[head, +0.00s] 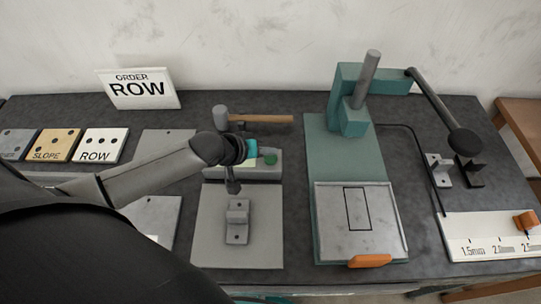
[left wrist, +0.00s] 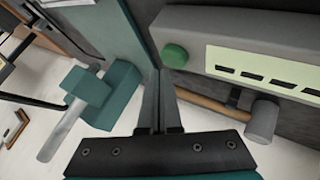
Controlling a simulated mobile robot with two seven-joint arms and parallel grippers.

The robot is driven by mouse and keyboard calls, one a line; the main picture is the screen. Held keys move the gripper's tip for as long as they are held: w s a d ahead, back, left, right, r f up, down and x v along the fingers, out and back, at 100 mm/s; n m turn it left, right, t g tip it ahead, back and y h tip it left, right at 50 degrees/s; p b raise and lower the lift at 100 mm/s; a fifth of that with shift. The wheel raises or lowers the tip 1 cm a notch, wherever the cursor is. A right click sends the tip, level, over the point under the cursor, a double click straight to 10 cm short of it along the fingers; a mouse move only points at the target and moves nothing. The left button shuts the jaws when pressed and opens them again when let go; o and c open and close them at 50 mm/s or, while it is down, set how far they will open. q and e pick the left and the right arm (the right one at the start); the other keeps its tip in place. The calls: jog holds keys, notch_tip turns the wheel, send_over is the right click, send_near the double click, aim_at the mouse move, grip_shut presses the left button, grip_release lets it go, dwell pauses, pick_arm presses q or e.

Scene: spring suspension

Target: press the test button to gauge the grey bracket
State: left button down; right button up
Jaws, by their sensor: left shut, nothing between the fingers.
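The grey bracket (head: 237,232) sits on a flat grey plate (head: 263,240) in the head view. Behind that plate stands a grey gauge box with a round green button (head: 270,158), which also shows in the left wrist view (left wrist: 175,55). Its pale display (left wrist: 270,68) shows a row of dashes in the left wrist view. My left gripper (head: 233,188) is shut and empty, pointing down just behind the bracket, in front of and left of the button. The fingers are apart from the button. My right gripper is out of view.
A hammer (head: 262,118) lies behind the gauge box. A teal press (head: 345,150) with a long lever stands to the right. Another grey bracket (head: 440,168) and a black one (head: 469,172) stand beyond it. Plaques and an ORDER ROW sign (head: 140,89) are at left.

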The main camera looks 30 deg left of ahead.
aim_at(268, 161)
pick_arm(q)
jog(key=shift+f, duration=0.35)
jog(key=shift+f, duration=0.55)
dwell(0.5)
jog(key=shift+r, duration=0.1)
jog(key=shift+r+p, duration=0.8)
jog(key=shift+p, duration=0.15)
notch_tip(268, 161, up, 5)
jog(key=p, duration=0.5)
jog(key=shift+r+p, duration=0.1)
jog(key=shift+p, duration=0.3)
dwell(0.5)
